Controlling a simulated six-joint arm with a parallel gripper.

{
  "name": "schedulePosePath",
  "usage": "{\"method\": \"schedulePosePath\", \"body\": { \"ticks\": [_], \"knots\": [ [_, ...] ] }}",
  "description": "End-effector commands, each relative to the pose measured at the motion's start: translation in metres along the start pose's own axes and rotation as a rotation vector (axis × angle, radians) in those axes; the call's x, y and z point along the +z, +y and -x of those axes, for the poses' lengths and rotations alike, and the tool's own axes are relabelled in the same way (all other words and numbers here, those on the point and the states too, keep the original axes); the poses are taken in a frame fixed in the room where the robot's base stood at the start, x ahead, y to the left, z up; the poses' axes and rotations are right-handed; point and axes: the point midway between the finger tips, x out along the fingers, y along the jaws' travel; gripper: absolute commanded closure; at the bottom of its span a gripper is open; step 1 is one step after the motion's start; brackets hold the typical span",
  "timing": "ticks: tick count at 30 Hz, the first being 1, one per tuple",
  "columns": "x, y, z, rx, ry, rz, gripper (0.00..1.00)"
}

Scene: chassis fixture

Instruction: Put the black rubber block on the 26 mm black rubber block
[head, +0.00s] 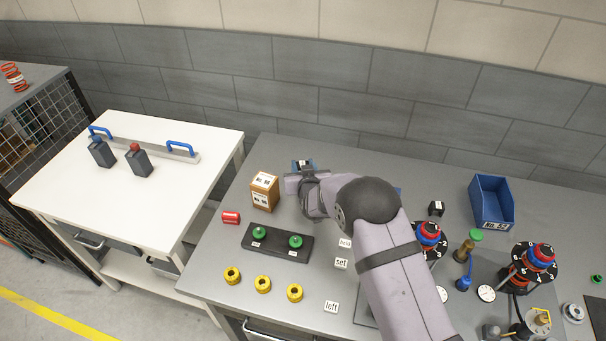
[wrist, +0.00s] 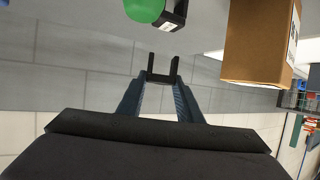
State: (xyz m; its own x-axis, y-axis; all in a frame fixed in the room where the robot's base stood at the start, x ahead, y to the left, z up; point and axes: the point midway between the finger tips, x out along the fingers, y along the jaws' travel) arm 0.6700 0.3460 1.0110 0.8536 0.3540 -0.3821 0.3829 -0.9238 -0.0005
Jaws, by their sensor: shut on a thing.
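My gripper (head: 303,163) is at the back of the grey bench, right of the wooden box, largely hidden behind my own wrist. In the wrist view my gripper (wrist: 163,65) is shut on a small dark piece (wrist: 162,77) between the fingers, apparently the black rubber block. Its outline merges with the dark fingertips. A black block (head: 436,208) with a white label stands right of my arm; I cannot tell if it is the 26 mm block. The wrist view shows a black labelled piece (wrist: 174,17) beside a green round thing, beyond the fingertips and apart from them.
The wooden box (head: 264,192) stands close left of my gripper. A black plate with green knobs (head: 278,243), yellow rings (head: 263,284) and a red cylinder (head: 231,217) lie in front. A blue bin (head: 491,203) and dial stands (head: 535,262) are right. My arm hides the bench's middle.

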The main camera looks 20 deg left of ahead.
Motion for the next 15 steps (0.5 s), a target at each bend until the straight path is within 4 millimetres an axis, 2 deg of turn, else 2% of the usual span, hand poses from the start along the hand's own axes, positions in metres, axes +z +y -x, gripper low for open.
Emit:
{"method": "schedulePosePath", "body": {
  "ticks": [9,15],
  "knots": [
    [0.027,0.0,-0.011,0.0,-0.002,0.001,0.9],
    [0.037,0.0,-0.015,0.0,0.0,0.0,0.9]
  ]
}}
